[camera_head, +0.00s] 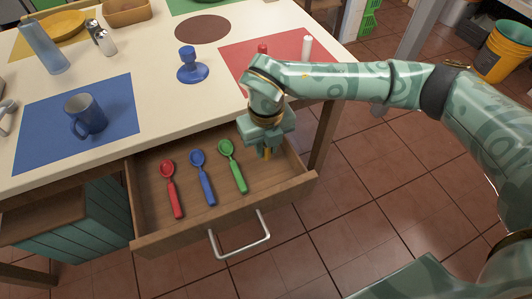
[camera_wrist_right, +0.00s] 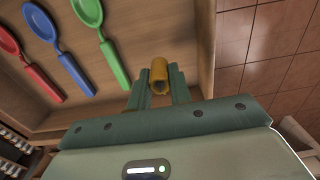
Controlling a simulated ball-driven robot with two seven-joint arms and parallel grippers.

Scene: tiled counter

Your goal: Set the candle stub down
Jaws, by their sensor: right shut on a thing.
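My right gripper (camera_head: 266,150) is shut on the candle stub, a short yellow-ochre cylinder (camera_wrist_right: 160,74). The stub sits between both fingers in the right wrist view, and its lower end (camera_head: 267,154) shows below the fingers in the head view. The gripper points down over the right end of the open wooden drawer (camera_head: 300,188), close to its right wall. I cannot tell whether the stub touches the drawer floor. My left gripper is not in view.
In the drawer lie a red spoon (camera_head: 172,188), a blue spoon (camera_head: 203,176) and a green spoon (camera_head: 232,165), left of my gripper. The drawer's right end is otherwise clear. The counter (camera_head: 150,75) behind holds a blue mug (camera_head: 88,115) and a blue candlestick-like object (camera_head: 191,68).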

